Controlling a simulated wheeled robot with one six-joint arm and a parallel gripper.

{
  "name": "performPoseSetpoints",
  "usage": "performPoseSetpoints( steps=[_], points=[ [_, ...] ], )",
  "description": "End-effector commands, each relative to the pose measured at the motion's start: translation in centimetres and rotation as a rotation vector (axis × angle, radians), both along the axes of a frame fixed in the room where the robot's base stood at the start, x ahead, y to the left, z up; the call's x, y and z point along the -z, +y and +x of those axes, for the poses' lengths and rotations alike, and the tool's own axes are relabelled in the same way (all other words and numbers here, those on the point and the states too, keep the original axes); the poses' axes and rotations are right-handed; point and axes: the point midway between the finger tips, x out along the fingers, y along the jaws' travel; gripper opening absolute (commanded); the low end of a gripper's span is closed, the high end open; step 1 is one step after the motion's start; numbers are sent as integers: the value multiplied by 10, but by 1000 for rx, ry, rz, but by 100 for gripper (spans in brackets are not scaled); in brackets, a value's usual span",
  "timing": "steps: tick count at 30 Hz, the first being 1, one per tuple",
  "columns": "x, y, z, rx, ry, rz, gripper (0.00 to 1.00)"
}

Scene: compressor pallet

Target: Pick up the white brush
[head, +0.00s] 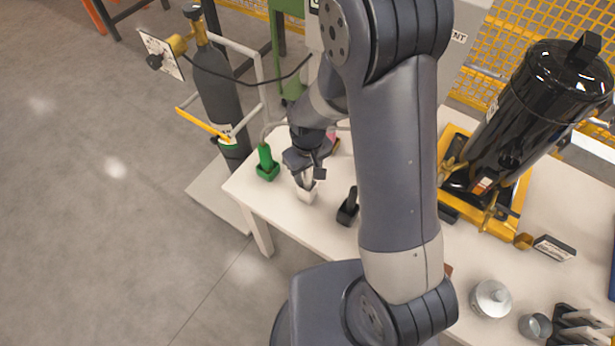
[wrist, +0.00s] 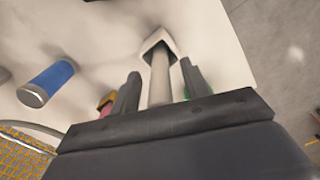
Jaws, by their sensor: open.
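The white brush (head: 307,194) stands on the white table near its left end, handle up, below my gripper (head: 306,176). In the wrist view, the pale handle of the white brush (wrist: 160,78) runs between the two fingers of my gripper (wrist: 161,84), with its wider head beyond the fingertips. The fingers are apart, with a visible gap on each side of the handle. In the head view, my gripper hides the upper handle.
A blue cylinder (wrist: 48,82) shows in the wrist view. A black tank (head: 535,105) and a silver lidded pot (head: 491,298) stand farther right. A grey gas cylinder (head: 222,95) stands beyond the table.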

Motion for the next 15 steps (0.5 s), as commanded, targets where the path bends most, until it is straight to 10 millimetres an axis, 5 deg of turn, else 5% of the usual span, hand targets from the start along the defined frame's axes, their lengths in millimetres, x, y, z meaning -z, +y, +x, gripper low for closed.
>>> performPoseSetpoints(
  steps=[6, 15],
  points=[
    [1, 0, 0, 0, -1, 0, 44],
    [0, 0, 0, 0, -1, 0, 20]
  ],
)
